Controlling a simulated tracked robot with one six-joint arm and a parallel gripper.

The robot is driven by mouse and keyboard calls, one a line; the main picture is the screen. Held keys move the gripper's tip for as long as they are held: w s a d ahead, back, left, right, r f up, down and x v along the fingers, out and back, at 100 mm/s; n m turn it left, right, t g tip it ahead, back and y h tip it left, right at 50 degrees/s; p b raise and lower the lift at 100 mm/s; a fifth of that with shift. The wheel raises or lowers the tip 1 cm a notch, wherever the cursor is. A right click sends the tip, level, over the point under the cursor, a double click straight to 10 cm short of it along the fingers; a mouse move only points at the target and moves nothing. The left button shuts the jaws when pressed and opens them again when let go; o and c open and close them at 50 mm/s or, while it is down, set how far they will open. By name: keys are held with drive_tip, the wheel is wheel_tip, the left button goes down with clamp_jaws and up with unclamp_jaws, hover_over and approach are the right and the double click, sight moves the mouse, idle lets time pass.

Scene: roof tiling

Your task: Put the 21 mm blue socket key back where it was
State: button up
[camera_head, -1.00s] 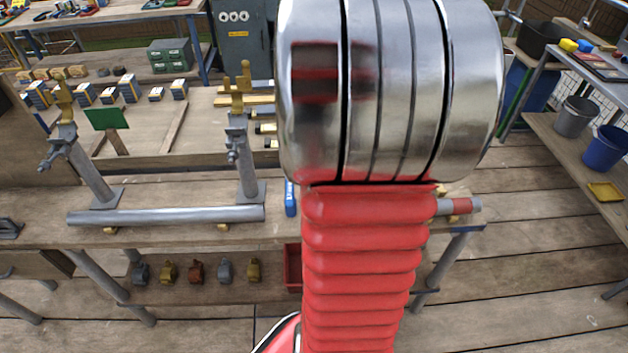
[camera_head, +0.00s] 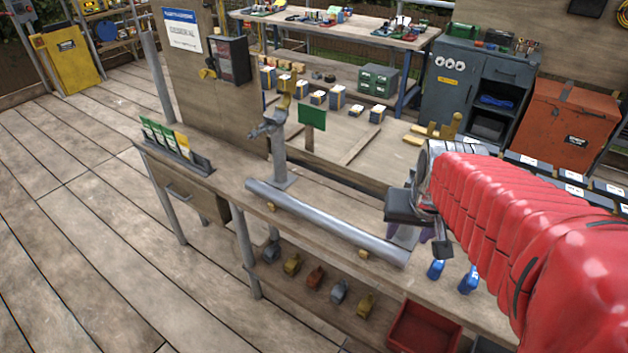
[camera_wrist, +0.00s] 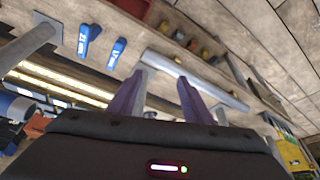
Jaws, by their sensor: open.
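Two blue socket keys lie on the bench just beyond the near end of the grey pipe. In the wrist view the key farther from the pipe (camera_wrist: 88,40) carries a white mark that looks like 21. The other blue key (camera_wrist: 117,52) is nearer the pipe, its mark hard to read. In the head view they are the right blue key (camera_head: 468,280) and the left blue key (camera_head: 436,268). My gripper (camera_head: 435,244) hangs above the bench near the pipe's end. In the wrist view its purple fingers (camera_wrist: 162,78) are apart with nothing between them.
The grey pipe (camera_head: 325,222) lies along the bench beside an upright stand (camera_head: 278,155). Several small clamps and a red bin (camera_head: 424,328) sit on the shelf below. A card holder (camera_head: 178,152) stands at the bench's far left. My arm covers the right part of the bench.

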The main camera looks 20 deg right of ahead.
drive_tip(key=s+a+r+n+y, duration=0.1)
drive_tip(key=s+a+r+n, duration=0.1)
drive_tip(key=a, duration=0.5)
drive_tip(key=s+a+r+n+t, duration=0.1)
drive_tip(key=s+a+r+n, duration=0.1)
drive_tip(key=a, duration=0.6)
drive_tip(key=shift+s+r+n+t+y, duration=0.3)
drive_tip(key=shift+s+r+n+y, duration=0.15)
drive_tip(key=shift+s, duration=0.4)
drive_tip(key=shift+f, duration=0.1)
